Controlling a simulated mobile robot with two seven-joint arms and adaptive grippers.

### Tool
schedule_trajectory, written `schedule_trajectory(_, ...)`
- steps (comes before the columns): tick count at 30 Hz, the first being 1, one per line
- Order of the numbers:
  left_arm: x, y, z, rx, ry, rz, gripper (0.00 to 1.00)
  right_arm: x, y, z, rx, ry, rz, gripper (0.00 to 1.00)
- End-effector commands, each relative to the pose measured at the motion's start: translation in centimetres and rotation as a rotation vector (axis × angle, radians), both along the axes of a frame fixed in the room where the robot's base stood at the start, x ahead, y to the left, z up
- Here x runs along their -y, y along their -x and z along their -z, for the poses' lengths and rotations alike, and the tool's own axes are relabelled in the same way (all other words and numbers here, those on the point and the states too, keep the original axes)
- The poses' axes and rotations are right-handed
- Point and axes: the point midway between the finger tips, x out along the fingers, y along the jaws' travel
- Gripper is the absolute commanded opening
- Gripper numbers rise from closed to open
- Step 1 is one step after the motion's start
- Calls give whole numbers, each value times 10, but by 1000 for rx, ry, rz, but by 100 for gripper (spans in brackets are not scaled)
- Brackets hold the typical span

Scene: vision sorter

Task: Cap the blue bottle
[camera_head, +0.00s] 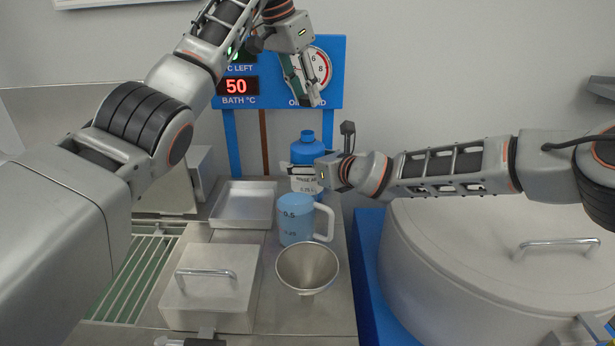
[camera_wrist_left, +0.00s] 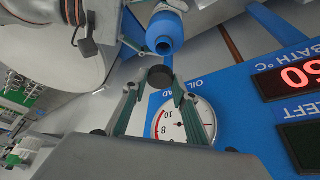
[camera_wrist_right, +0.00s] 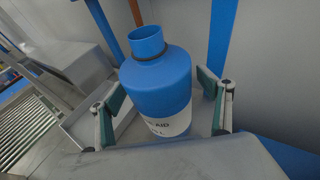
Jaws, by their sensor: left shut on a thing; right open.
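The blue bottle (camera_head: 307,150) stands upright at the back of the counter with a white label. In the right wrist view the blue bottle (camera_wrist_right: 158,82) shows an open, uncapped neck with a dark ring below it. My right gripper (camera_head: 306,174) is open, with one finger on each side of the bottle body. My left gripper (camera_head: 308,98) is raised above and behind the bottle, in front of the gauge panel. In the left wrist view it is shut on a small dark round cap (camera_wrist_left: 160,77) at its fingertips, apart from the bottle neck (camera_wrist_left: 165,44).
A blue measuring jug (camera_head: 295,222) and a metal funnel (camera_head: 307,267) stand in front of the bottle. A shallow metal tray (camera_head: 243,184) and a lidded box (camera_head: 207,313) are to the left. A large lidded vat (camera_head: 470,290) fills the right. A blue display panel (camera_head: 268,98) stands behind.

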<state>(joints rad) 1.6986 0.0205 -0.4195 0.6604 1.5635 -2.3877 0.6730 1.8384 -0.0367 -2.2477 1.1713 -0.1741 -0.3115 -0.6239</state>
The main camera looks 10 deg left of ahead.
Motion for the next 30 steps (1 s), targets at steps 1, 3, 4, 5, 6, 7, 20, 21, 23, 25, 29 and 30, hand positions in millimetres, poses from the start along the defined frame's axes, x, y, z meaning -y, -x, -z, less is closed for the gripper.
schedule_trajectory(1,0,0,0,0,0,0,19,0,0,0,0,0,0,78)
schedule_trajectory(3,0,0,0,0,0,0,19,0,0,0,0,0,0,78)
schedule_trajectory(4,0,0,0,0,0,0,19,0,0,0,0,0,0,78)
schedule_trajectory(5,0,0,0,0,0,0,19,0,0,0,0,0,0,78)
schedule_trajectory(6,0,0,0,0,0,0,19,0,0,0,0,0,0,78)
schedule_trajectory(7,0,0,0,0,0,0,19,0,0,0,0,0,0,78)
schedule_trajectory(20,0,0,11,-1,-1,1,19,0,0,0,1,1,0,19)
schedule_trajectory(21,-1,0,17,-2,-1,0,19,0,0,0,1,1,0,19)
schedule_trajectory(23,-1,0,25,-1,-1,0,19,0,0,0,1,1,0,19)
schedule_trajectory(25,-1,0,34,0,-2,1,19,0,0,0,1,1,0,19)
schedule_trajectory(29,-1,1,48,0,-2,0,19,0,0,0,1,1,0,19)
schedule_trajectory(30,-1,1,49,1,-2,0,19,0,0,0,1,1,0,19)
